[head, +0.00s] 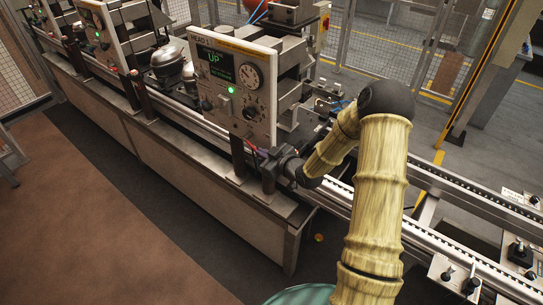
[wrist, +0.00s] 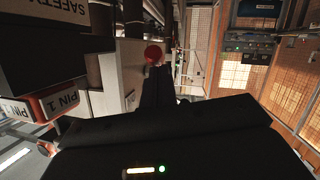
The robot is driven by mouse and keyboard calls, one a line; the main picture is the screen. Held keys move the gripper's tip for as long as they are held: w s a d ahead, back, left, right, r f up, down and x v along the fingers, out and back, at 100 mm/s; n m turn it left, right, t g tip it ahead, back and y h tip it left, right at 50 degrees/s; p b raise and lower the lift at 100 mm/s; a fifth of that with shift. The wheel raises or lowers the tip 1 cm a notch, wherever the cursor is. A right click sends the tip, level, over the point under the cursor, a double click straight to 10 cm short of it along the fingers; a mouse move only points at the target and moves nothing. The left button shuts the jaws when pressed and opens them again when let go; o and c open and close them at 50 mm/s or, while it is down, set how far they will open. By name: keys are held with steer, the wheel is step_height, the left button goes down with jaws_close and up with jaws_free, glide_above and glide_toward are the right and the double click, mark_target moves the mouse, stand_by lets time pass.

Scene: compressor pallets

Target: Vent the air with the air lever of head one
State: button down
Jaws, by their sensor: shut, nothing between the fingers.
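A control panel (head: 237,85) stands over the line in the head view, with a green screen reading "UP", a round gauge (head: 250,76), a lit green lamp and small knobs. My gripper (head: 268,160) is just below this panel, beside its post. In the wrist view, a red ball knob (wrist: 153,54) shows right at the tips of my gripper (wrist: 156,74), which is shut and empty. It looks like the lever's knob, but its shaft is hidden. I cannot tell whether the fingers touch it. No lever shows clearly in the head view.
"PIN 1" labels (wrist: 17,110) and a "SAFETY" block (wrist: 55,15) are close at the left of the wrist view. A second panel (head: 100,35) stands farther left along the conveyor bench (head: 180,160). The brown floor (head: 120,230) in front is clear.

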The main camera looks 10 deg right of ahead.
steer(key=shift+w+a+f+b, duration=0.15)
steer(key=shift+f+b, duration=0.45)
steer(key=shift+b, duration=0.3)
steer(key=shift+a+f+b, duration=0.1)
steer(key=shift+f+b, duration=0.45)
steer(key=shift+b, duration=0.3)
steer(key=shift+r, duration=0.1)
steer(key=f+b+v, duration=0.1)
steer(key=b+v, duration=0.1)
steer(key=v, duration=1.1)
steer(key=shift+s, duration=0.25)
